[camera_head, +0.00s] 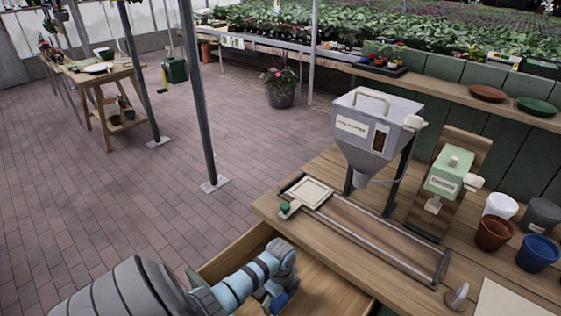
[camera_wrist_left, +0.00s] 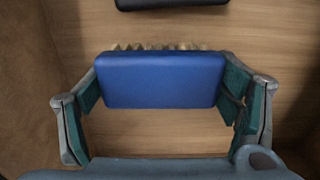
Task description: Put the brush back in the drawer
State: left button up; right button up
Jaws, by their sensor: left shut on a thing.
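The brush shows in the left wrist view as a blue block (camera_wrist_left: 160,80) with pale bristles along its far edge. My left gripper (camera_wrist_left: 162,92) has its green-padded fingers on both ends of the block and is shut on it. In the head view the gripper (camera_head: 274,294) reaches down into the open wooden drawer (camera_head: 335,292) under the bench, and a bit of the blue brush (camera_head: 280,302) shows beside it. The drawer floor (camera_wrist_left: 160,130) lies below the brush; I cannot tell whether they touch. My right gripper is out of view.
A black thing (camera_wrist_left: 170,3) lies at the top edge of the wrist view. On the bench (camera_head: 310,240) stand a grey hopper (camera_head: 365,150), a long tray (camera_head: 375,238), a green device (camera_head: 445,180) and several pots, including a blue one (camera_head: 537,254).

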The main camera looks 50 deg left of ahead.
aim_at(281, 301)
pick_arm(q)
jog(key=shift+f+b, duration=0.7)
jog(key=shift+f, duration=1.2)
jog(key=shift+f, duration=0.2)
jog(key=o, duration=1.2)
jog(key=shift+c, duration=0.2)
jog(key=shift+r, duration=0.6)
notch_tip(281, 301, up, 11)
jog(key=p, duration=0.4)
jog(key=shift+r, duration=0.2)
